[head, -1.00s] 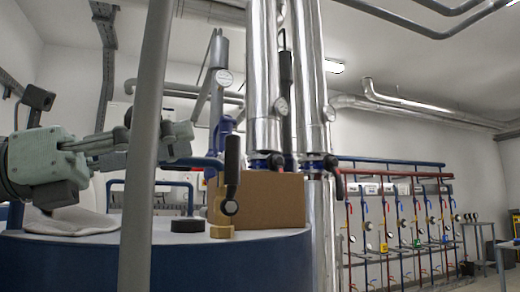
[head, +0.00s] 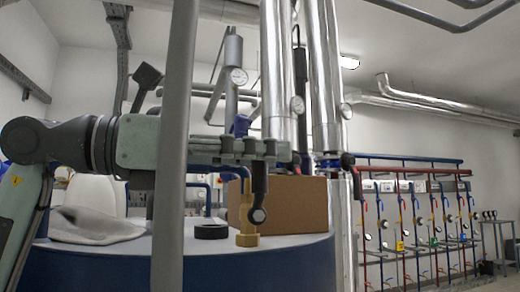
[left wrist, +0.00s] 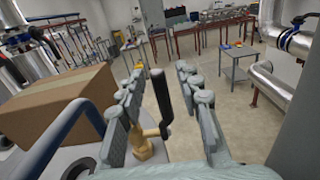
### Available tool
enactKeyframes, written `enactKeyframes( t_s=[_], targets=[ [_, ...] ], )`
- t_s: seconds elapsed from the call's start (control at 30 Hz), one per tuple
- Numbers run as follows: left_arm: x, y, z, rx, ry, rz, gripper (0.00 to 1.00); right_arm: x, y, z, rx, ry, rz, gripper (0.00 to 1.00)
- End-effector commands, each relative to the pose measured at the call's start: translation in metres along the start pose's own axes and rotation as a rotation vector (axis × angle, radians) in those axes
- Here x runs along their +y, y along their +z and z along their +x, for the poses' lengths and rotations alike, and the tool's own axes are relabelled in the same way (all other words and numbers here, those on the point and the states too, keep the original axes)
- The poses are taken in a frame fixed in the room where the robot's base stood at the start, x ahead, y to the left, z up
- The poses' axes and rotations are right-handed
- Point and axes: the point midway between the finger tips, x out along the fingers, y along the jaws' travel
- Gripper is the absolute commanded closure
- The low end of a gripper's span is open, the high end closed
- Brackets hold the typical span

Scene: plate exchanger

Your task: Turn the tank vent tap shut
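The vent tap has a brass body (head: 247,218) standing on the blue tank's light top (head: 165,247) and a black handle (head: 258,192) that points up. The handle's upper end is hidden behind my left gripper (head: 276,148) in the head view. In the left wrist view the brass body (left wrist: 146,143) and the black handle (left wrist: 161,102) lie between the two spread fingers of my left gripper (left wrist: 162,72). The gripper is open, with gaps on both sides of the handle, the left finger nearer. My right gripper is not in view.
A cardboard box (head: 300,205) stands close behind the tap. A black round cap (head: 211,231) and a pale cloth (head: 95,225) lie on the tank top. A grey upright pole (head: 176,120) crosses in front of my left arm. Silver pipes (head: 325,80) rise behind.

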Motion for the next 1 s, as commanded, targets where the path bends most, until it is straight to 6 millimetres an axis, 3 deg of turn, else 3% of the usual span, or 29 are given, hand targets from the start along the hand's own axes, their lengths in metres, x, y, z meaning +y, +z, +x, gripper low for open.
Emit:
enactKeyframes(
  t_s=[0.23,0.5,1.0],
  targets=[
    [0.0003,-0.0002,0.0006,-0.001,0.000,-0.001,0.67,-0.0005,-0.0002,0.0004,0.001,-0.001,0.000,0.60],
    [0.0005,-0.0001,0.0004,-0.001,0.001,-0.001,1.00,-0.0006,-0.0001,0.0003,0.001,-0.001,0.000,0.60],
    [0.0016,0.0005,-0.0012,0.003,0.002,-0.002,1.00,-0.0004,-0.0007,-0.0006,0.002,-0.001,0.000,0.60]
  ],
)
